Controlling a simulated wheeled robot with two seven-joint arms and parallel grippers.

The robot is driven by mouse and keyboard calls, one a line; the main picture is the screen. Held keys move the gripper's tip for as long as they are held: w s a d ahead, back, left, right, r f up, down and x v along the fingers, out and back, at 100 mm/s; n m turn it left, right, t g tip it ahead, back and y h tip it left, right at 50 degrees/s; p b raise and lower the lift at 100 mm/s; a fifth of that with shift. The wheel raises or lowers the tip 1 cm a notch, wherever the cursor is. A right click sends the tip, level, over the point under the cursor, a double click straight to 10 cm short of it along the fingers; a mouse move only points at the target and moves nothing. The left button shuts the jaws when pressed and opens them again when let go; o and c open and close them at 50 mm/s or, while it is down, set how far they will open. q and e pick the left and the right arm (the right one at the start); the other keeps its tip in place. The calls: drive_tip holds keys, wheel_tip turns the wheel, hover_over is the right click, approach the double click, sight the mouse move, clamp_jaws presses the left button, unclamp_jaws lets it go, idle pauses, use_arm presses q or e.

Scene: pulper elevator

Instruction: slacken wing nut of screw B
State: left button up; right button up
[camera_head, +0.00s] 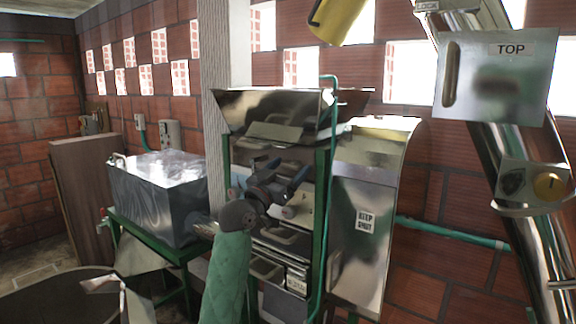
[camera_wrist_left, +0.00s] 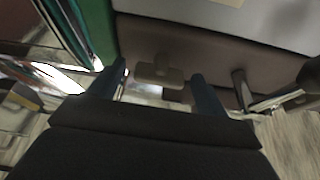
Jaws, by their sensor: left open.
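The pulper (camera_head: 285,130) stands in the middle of the head view, with a metal hopper on top and a green frame. My left gripper (camera_head: 287,178) is in front of its face, fingers toward the machine, and hides part of it. In the left wrist view the open fingers (camera_wrist_left: 160,82) have a small, blurred, wing-shaped piece (camera_wrist_left: 158,72) beyond and between them, apparently a wing nut. I cannot tell whether they touch it. Another dark handle-like part (camera_wrist_left: 242,88) is right of the fingers. No screw B label is readable. My right gripper is not in view.
A curved metal housing marked "KEEP SHUT" (camera_head: 366,221) stands right of the pulper. A slanted steel tube (camera_head: 510,150) with a "TOP" plate (camera_head: 497,77) fills the right. A metal box (camera_head: 160,195) stands on a green stand at left. A green pipe (camera_head: 455,233) crosses the brick wall.

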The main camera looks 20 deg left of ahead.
use_arm(q)
drive_tip(key=c, duration=1)
drive_tip(key=shift+n+b, duration=0.3)
drive_tip(key=shift+n, duration=0.2)
drive_tip(key=o, duration=1)
